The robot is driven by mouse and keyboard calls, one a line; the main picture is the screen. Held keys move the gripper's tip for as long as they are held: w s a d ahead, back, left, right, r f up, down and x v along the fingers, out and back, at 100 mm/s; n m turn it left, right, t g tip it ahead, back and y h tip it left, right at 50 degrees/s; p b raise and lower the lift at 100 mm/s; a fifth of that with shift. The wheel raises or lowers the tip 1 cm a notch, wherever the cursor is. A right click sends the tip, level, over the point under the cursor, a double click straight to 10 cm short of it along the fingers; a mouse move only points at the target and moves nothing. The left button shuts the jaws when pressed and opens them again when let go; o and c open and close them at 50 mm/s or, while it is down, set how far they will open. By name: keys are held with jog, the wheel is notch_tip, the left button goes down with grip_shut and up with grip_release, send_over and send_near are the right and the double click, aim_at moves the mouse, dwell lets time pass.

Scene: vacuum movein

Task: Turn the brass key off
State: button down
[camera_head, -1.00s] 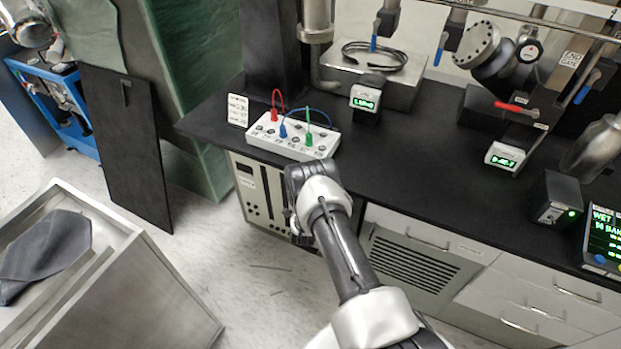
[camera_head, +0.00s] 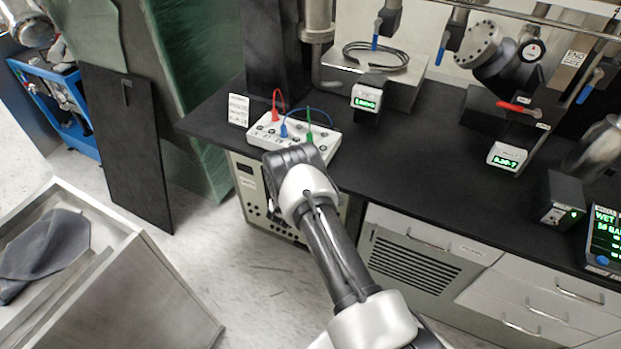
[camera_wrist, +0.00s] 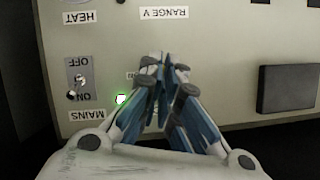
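The front panel with the key switch shows upside down in the wrist view. A small metallic key (camera_wrist: 77,84) sits on a grey plate between the labels OFF and ON, above the label MAINS, at the left. Its exact turn is hard to read, but its lower end lies near ON. A lit green lamp (camera_wrist: 120,98) is beside it. My gripper (camera_wrist: 166,70) points at the panel right of the key, its fingertips together with nothing seen between them. In the head view my gripper (camera_head: 293,160) is before the bench unit (camera_head: 247,180); its fingertips and the key are hidden.
A white terminal box (camera_head: 322,150) with red, blue and green leads stands on the black bench top (camera_head: 400,170) just above my gripper. Drawers (camera_head: 425,240) lie to the right. A metal cart (camera_head: 150,290) stands at the left, with open floor between.

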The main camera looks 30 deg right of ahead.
jog(key=shift+n+g+h, duration=0.4)
jog(key=shift+n+g, duration=0.2)
jog(key=shift+n, duration=0.4)
jog(key=c, duration=2.3)
grip_release()
jog(key=o, duration=0.5)
jog(key=shift+w, duration=0.1)
jog(key=shift+c, duration=0.2)
jog(key=v, duration=1.2)
jog(key=shift+f, duration=0.1)
